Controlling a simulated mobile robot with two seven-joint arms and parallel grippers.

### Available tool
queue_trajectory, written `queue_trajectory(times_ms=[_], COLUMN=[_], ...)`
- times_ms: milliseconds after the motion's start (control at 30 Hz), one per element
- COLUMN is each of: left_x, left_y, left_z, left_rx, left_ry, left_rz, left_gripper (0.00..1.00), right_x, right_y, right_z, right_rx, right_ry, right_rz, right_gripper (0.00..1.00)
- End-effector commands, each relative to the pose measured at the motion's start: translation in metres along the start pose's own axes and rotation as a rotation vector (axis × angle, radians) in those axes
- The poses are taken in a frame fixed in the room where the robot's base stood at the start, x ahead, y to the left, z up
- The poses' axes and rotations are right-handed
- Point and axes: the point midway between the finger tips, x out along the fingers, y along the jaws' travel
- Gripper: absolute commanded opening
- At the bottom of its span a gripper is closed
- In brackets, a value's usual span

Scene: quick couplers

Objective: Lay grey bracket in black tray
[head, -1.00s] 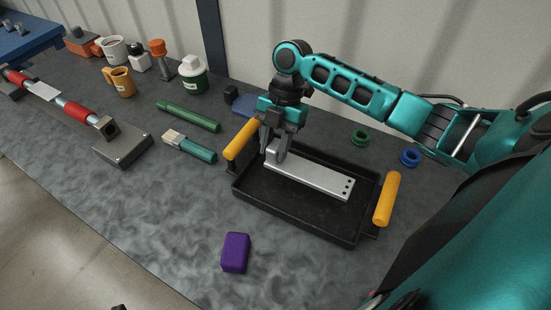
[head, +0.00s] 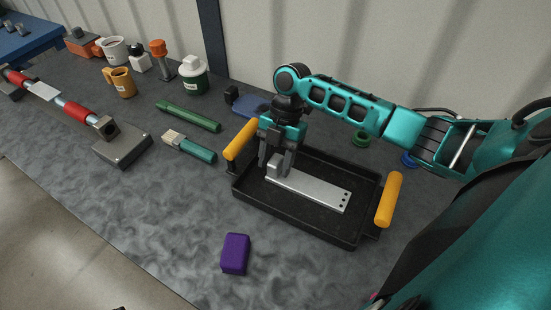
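The grey bracket (head: 318,191), a flat light-metal plate with an upright block at its left end and small holes at the right, lies in the black tray (head: 298,224). It looks flat on the tray floor. The tray has a yellow-orange handle at each end. My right gripper (head: 277,171) points down over the bracket's left end. Its fingers stand on both sides of the upright block and look spread apart, with the block between them. Contact between fingers and block is hard to see. My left gripper is not in view.
A purple block (head: 235,253) lies in front of the tray. A green-handled brush (head: 190,146), a green rod (head: 188,116) and a grey metal fixture (head: 123,146) are to the left. A green ring (head: 361,139) and a blue ring (head: 409,160) lie behind, partly hidden by my arm.

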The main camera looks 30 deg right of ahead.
Motion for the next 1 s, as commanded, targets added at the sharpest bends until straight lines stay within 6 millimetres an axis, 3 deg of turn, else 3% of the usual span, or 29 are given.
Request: queue_trajectory(times_ms=[367,467,800,1000], left_x=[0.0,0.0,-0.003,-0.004], left_y=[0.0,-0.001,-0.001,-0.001], left_z=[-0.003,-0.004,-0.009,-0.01], left_rx=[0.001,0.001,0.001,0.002], left_ry=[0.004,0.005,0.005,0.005], left_rz=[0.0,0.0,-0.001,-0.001], left_gripper=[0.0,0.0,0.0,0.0], right_x=[-0.005,-0.018,-0.089,-0.115], right_y=[0.0,0.001,0.001,0.001], right_z=[-0.001,-0.001,-0.001,-0.001], right_rx=[-0.001,-0.001,0.0,0.0], right_ry=[-0.001,-0.002,-0.002,0.0], right_rz=[0.001,0.004,0.004,0.001], right_gripper=[0.6,0.6,0.6,0.6])
